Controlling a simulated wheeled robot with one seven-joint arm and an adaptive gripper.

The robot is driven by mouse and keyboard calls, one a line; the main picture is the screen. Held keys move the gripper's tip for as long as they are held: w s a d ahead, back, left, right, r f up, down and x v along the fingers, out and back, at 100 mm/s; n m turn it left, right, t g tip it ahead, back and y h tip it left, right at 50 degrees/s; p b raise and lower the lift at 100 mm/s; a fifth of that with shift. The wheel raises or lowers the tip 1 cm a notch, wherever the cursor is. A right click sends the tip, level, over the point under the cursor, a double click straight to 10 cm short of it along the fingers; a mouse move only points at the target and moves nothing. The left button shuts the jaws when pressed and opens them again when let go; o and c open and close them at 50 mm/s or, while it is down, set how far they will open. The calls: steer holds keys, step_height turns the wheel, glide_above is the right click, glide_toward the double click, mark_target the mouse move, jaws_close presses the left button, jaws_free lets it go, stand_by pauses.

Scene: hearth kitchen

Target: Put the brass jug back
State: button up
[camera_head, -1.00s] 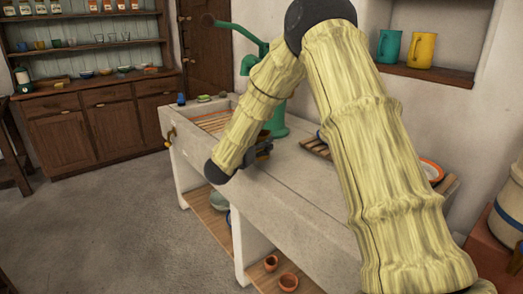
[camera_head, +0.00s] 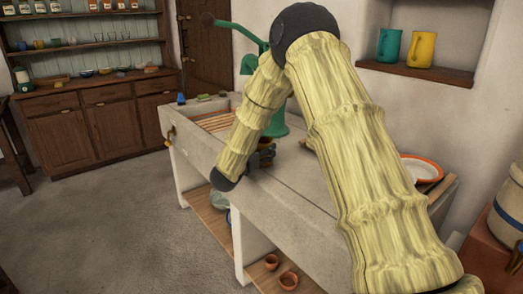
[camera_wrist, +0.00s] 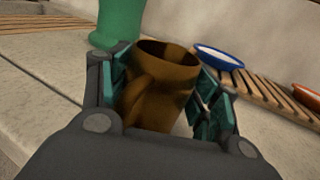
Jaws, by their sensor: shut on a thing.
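The brass jug (camera_wrist: 160,85) is a brown metal vessel, upright in the wrist view, with its open mouth up and its handle towards the camera. My gripper (camera_wrist: 165,78) has its teal-padded fingers on both sides of the jug and is shut on it. In the head view my gripper (camera_head: 264,158) is over the stone sink counter (camera_head: 300,185), near the base of the green pump (camera_head: 277,115), and a small brown part of the jug (camera_head: 266,144) shows there. I cannot tell whether the jug's base touches the counter.
A slatted rack (camera_wrist: 262,92) bears a blue-rimmed bowl (camera_wrist: 218,57). An orange-rimmed plate (camera_head: 422,168) lies at the counter's right. A wall niche holds a teal jug (camera_head: 388,44) and a yellow jug (camera_head: 421,49). The floor at left is clear.

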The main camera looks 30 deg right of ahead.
steer(key=o, duration=1.3)
steer(key=shift+c, duration=0.2)
steer(key=shift+r, duration=0.1)
steer(key=shift+s+a, duration=0.15)
steer(key=shift+a, duration=0.2)
steer(key=v, duration=1.1)
steer(key=shift+b, duration=0.35)
steer(key=shift+s+a, duration=0.1)
